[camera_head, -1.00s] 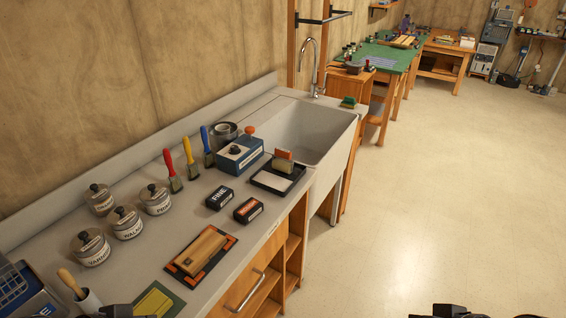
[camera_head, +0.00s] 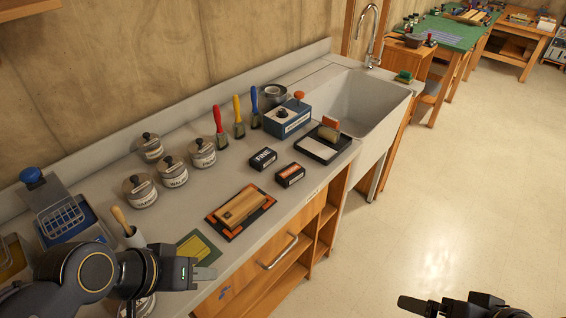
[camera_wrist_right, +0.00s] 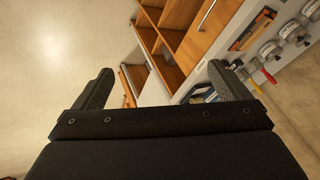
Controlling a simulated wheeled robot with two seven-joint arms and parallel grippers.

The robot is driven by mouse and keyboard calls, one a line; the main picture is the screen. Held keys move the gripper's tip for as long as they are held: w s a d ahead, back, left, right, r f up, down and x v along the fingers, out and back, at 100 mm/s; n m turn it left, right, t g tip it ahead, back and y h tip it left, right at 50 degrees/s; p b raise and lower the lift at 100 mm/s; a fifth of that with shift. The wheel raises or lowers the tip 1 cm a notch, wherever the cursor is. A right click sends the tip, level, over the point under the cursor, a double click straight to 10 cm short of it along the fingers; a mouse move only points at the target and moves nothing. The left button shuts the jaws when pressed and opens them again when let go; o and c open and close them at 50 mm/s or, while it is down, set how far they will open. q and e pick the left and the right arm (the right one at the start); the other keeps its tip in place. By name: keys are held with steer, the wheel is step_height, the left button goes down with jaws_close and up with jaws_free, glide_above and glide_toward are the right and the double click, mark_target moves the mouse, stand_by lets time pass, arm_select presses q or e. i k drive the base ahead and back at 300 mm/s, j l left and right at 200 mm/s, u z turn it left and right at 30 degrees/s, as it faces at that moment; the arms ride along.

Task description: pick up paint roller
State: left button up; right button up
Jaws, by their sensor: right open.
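A small orange and tan piece (camera_head: 330,128), which looks most like the paint roller, sits on a black tray with a white pad (camera_head: 316,149) on the counter beside the sink; it is too small to be sure. My left gripper (camera_head: 205,273) is over the counter's front edge, well to the left of the tray; its fingers show from the side, so its opening is unclear. My right gripper (camera_head: 412,304) is low over the floor, far from the tray. In the right wrist view its fingers (camera_wrist_right: 162,80) stand wide apart with nothing between them.
Lidded tins (camera_head: 172,172), upright brushes (camera_head: 239,118), a blue box (camera_head: 287,119), two dark boxes (camera_head: 289,175) and a wooden block on a mat (camera_head: 241,206) crowd the counter (camera_head: 215,160). The sink (camera_head: 365,100) lies beyond. Floor (camera_head: 450,200) at right is clear.

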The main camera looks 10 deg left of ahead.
mark_target(327, 133)
steer(key=i+l+u, duration=0.15)
steer(key=u, duration=0.9)
steer(key=i+l+u, duration=0.25)
steer(key=l, duration=0.25)
steer(key=l+u, duration=0.3)
steer(key=l, duration=0.15)
steer(key=i+l+u, duration=0.25)
steer(key=l, duration=1.6)
steer(key=i+u, duration=0.05)
